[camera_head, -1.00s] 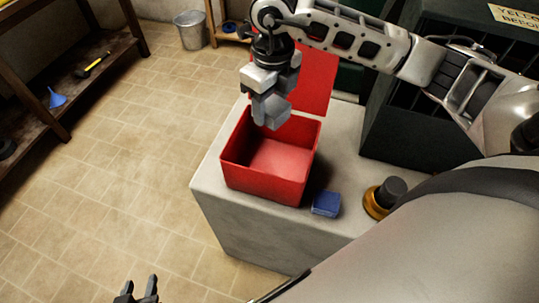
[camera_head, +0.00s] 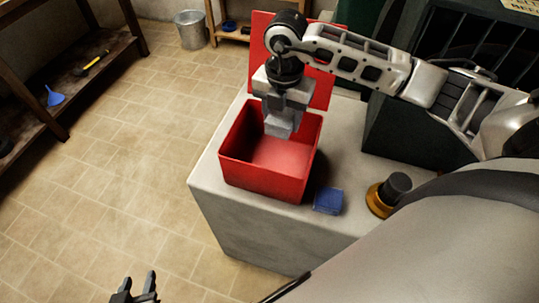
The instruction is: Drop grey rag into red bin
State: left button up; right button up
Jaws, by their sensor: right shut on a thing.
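The red bin (camera_head: 262,180) stands on a pale block-like stand with its lid (camera_head: 321,85) raised at the back. My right gripper (camera_head: 279,114) points down over the open bin, close to its back part. It is shut on a small grey thing, which looks like the grey rag (camera_head: 279,127); the fingers and the rag are hard to tell apart. The rag's lower end hangs at about the level of the bin's rim in the picture. The bin's visible floor is empty. My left gripper (camera_head: 136,289) is at the bottom edge, open and empty, over the tiled floor.
A blue block (camera_head: 328,201) and a brass-coloured piece with a dark knob (camera_head: 388,194) sit on the stand (camera_head: 240,222) right of the bin. A dark slatted case (camera_head: 410,135) stands behind. A wooden shelf (camera_head: 100,80) and metal bucket (camera_head: 190,30) are far left.

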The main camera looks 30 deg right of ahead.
notch_tip(320, 180, down, 3)
jog(key=shift+r+b, duration=0.15)
jog(key=shift+b, duration=0.5)
jog(key=o, duration=1)
jog(key=shift+o, duration=0.2)
jog(key=shift+r, duration=0.1)
notch_tip(320, 180, up, 16)
jog(key=shift+s, duration=0.1)
